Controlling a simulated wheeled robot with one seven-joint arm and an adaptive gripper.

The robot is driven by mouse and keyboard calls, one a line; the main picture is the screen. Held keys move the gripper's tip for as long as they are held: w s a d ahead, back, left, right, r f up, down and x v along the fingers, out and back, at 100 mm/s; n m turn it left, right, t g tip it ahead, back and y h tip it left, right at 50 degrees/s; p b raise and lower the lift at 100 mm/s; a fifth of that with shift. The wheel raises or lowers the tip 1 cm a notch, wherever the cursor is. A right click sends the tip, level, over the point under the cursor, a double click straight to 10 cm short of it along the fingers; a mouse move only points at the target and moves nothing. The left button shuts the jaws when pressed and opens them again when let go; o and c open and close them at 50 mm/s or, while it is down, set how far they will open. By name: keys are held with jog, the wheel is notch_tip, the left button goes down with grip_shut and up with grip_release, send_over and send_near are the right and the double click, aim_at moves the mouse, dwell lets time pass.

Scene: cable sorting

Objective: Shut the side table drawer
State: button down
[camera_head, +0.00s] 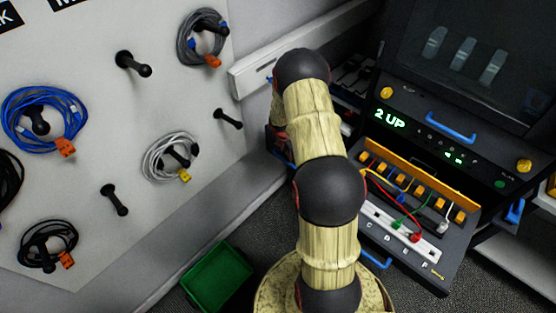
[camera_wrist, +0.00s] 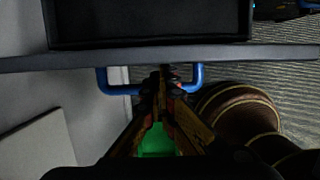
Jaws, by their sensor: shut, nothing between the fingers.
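In the wrist view, the drawer shows as a dark open box (camera_wrist: 150,25) with a long grey front panel (camera_wrist: 60,61) across the picture. The drawer stands open, with its inside seen from above. A blue U-shaped handle (camera_wrist: 197,80) sticks out from the front. My gripper (camera_wrist: 166,73) is shut and empty. Its fingertips lie between the two sides of the handle, close against the front panel; I cannot tell whether they touch it. In the head view, my arm hides the gripper and most of the drawer area.
A green bin (camera_head: 216,278) stands on the floor, left of my base. A pegboard (camera_head: 80,180) with coiled cables, including a blue one (camera_head: 44,118), is at left. A black console (camera_head: 430,140) with colored plugs and blue handles stands at right, close to my arm.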

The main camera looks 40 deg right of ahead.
jog(key=d+p, duration=0.1)
jog(key=d, duration=0.5)
jog(key=w+d+p, duration=0.1)
jog(key=d+p, duration=0.1)
jog(key=d, duration=0.4)
jog(key=d+p, duration=0.1)
jog(key=d, duration=0.5)
jog(key=shift+w+p, duration=0.25)
jog(key=shift+p, duration=0.05)
jog(key=shift+d, duration=0.4)
jog(key=shift+w, duration=0.1)
